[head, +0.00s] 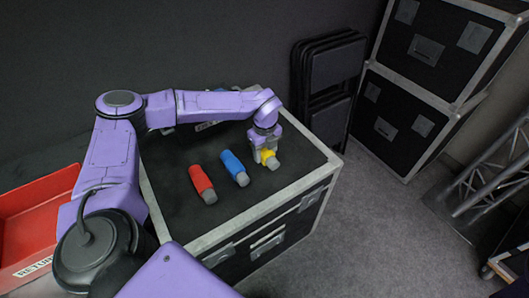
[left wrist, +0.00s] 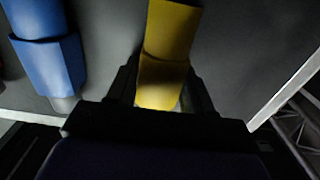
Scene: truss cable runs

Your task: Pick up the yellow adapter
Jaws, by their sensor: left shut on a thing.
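The yellow adapter (head: 268,157) is at the right end of the row on the black case top. My left gripper (head: 263,150) reaches down over it and is shut on it. In the left wrist view the yellow adapter (left wrist: 165,55) runs between the two dark fingers of my left gripper (left wrist: 162,90). I cannot tell whether the adapter touches the case top. The fingers hide part of it. My right gripper is not in view.
A blue adapter (head: 233,166) and a red adapter (head: 202,183) lie to the left on the black case (head: 245,196). A red bin (head: 35,200) is at the left. Folded chairs (head: 328,85) and stacked cases (head: 425,80) stand behind. A truss (head: 490,185) is at the right.

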